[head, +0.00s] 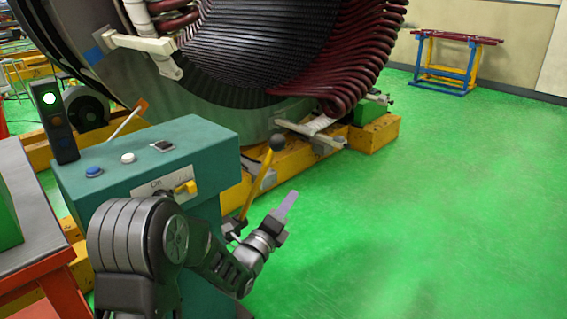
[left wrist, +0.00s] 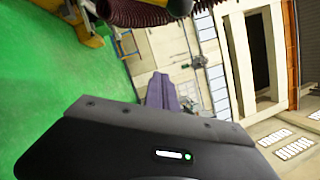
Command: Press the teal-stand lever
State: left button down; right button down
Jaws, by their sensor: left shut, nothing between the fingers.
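The teal stand (head: 195,137) is at the left of the head view, with a blue button, a white button and a yellow switch on it. Its lever (head: 262,180), a yellow rod with a dark ball knob (head: 278,142), leans up and to the right at the stand's right side. My left gripper (head: 288,204) is shut and empty, just right of and below the knob, apart from it in the picture. My right gripper is in neither view.
The large stator (head: 260,50) with dark red windings stands behind on yellow supports (head: 375,133). A red-orange table (head: 35,220) is at the left. A blue and yellow trestle (head: 443,77) stands far right. The green floor at right is clear.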

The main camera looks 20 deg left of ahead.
pick_arm(q)
jog(key=shift+s+a+r+t+y, duration=0.15)
jog(key=shift+a+r+y, duration=0.1)
jog(key=shift+a+y, duration=0.35)
jog(key=shift+s+a+r+t+y, duration=0.15)
jog(key=shift+a+r+y, duration=0.1)
jog(key=shift+a+y, duration=0.35)
jog(key=shift+w, duration=0.1)
jog(key=w+a+r, duration=0.3)
jog(key=w+r, duration=0.2)
jog(key=w, duration=0.5)
jog(key=shift+b, duration=0.45)
jog(key=shift+r, duration=0.15)
